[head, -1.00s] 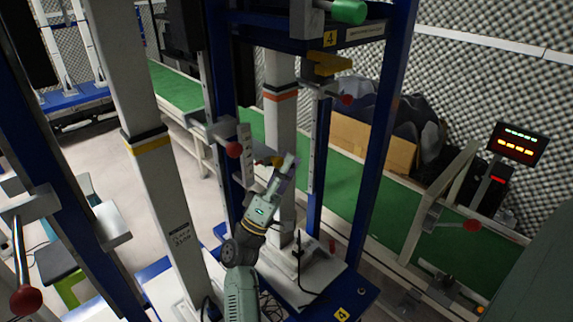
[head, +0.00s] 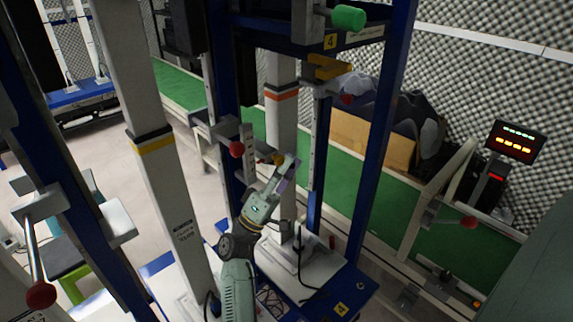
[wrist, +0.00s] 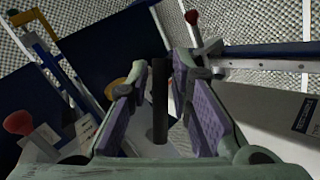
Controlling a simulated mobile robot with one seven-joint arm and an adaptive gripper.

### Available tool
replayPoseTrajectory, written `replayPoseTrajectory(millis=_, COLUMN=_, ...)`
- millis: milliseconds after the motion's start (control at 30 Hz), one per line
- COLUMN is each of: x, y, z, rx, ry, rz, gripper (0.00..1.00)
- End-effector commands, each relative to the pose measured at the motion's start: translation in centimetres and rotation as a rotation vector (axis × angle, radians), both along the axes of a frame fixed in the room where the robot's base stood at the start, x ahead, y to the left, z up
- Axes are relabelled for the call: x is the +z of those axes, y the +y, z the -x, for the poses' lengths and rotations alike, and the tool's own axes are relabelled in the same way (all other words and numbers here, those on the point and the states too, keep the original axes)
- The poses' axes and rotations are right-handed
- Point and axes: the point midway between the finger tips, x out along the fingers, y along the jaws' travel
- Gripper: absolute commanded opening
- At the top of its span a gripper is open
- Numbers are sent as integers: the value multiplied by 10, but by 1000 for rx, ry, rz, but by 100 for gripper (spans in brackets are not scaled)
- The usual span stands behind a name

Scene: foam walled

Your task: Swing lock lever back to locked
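Several levers with red ball knobs are in view, and I cannot tell for sure which is the lock lever. In the wrist view a red knob (wrist: 18,122) is at the left and another red knob (wrist: 191,17) is at the top, both outside the fingers. My gripper (wrist: 162,78) is open, its purple-padded fingers apart. A dark upright bar (wrist: 160,105) shows between them; contact is not visible. A small yellow-orange round part (head: 278,160) is beside the fingertips.
Blue frame posts (head: 378,145) and a white column (head: 165,170) stand close around the arm. A green conveyor (head: 350,195) runs behind. A green handle (head: 348,18) sticks out above. Other red-knobbed levers stand at the lower left (head: 41,295) and right (head: 469,222).

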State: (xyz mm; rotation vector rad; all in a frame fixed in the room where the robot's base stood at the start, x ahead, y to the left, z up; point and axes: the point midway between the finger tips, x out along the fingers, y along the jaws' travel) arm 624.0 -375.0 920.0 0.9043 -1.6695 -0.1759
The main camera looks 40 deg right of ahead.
Motion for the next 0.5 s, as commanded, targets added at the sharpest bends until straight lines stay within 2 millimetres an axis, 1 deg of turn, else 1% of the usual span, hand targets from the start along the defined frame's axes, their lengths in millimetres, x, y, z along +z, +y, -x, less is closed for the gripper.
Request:
replayPoseTrajectory(millis=333, x=-42, y=34, z=-3, rx=3, ry=4, rz=-2, gripper=20)
replayPoseTrajectory(millis=500, x=-53, y=45, z=-3, rx=1, ry=1, rz=0, gripper=20)
